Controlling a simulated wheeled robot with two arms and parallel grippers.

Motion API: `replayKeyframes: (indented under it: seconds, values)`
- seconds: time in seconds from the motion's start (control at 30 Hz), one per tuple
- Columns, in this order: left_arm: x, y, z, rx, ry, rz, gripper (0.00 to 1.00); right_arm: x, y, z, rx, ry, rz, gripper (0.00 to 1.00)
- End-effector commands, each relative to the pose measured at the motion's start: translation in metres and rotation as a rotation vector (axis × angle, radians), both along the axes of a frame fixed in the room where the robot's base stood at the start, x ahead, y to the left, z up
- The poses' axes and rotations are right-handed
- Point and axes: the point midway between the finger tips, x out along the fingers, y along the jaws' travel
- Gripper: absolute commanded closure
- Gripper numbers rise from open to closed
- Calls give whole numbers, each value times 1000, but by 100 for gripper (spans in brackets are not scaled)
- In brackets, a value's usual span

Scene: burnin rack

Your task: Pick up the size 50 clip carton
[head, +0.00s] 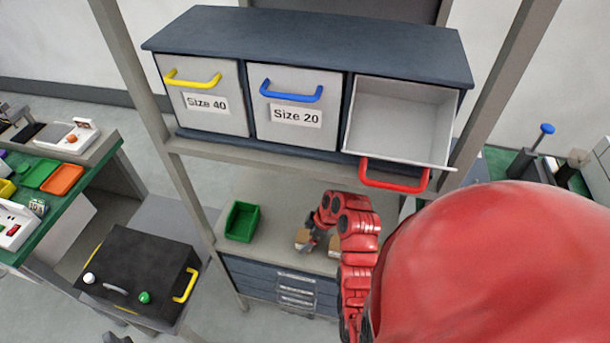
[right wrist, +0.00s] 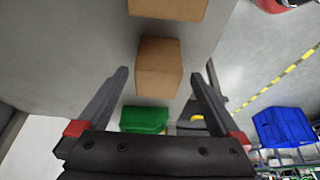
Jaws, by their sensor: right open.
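Two plain brown cartons sit on the grey counter below the drawer rack; no size label can be read on either. In the head view one carton (head: 302,236) is beside my right gripper (head: 311,243) and the other (head: 336,243) is partly hidden by my red arm. In the right wrist view my right gripper (right wrist: 166,72) is open and empty. The nearer carton (right wrist: 158,66) shows between the lines of its two fingers; whether it lies between the tips or beyond them I cannot tell. The other carton (right wrist: 168,8) is at the top edge. My left gripper is not seen.
A green bin (head: 242,221) stands left of the cartons on the counter (head: 268,196). Above, the red-handled drawer (head: 400,118) is open and empty; the Size 40 drawer (head: 203,110) and Size 20 drawer (head: 297,118) are shut. Rack posts (head: 190,190) flank the counter.

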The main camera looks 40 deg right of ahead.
Motion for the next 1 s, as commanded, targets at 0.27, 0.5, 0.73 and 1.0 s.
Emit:
replayKeyframes:
  seconds: [0.27,0.5,0.73,1.0]
  values:
    - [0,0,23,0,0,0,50,14,9,-22,0,0,0,0]
    - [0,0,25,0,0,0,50,16,11,-33,0,0,0,0]
    - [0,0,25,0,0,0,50,16,11,-33,-1,-2,-1,13]
    - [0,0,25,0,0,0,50,16,11,-32,-1,-2,-1,61]
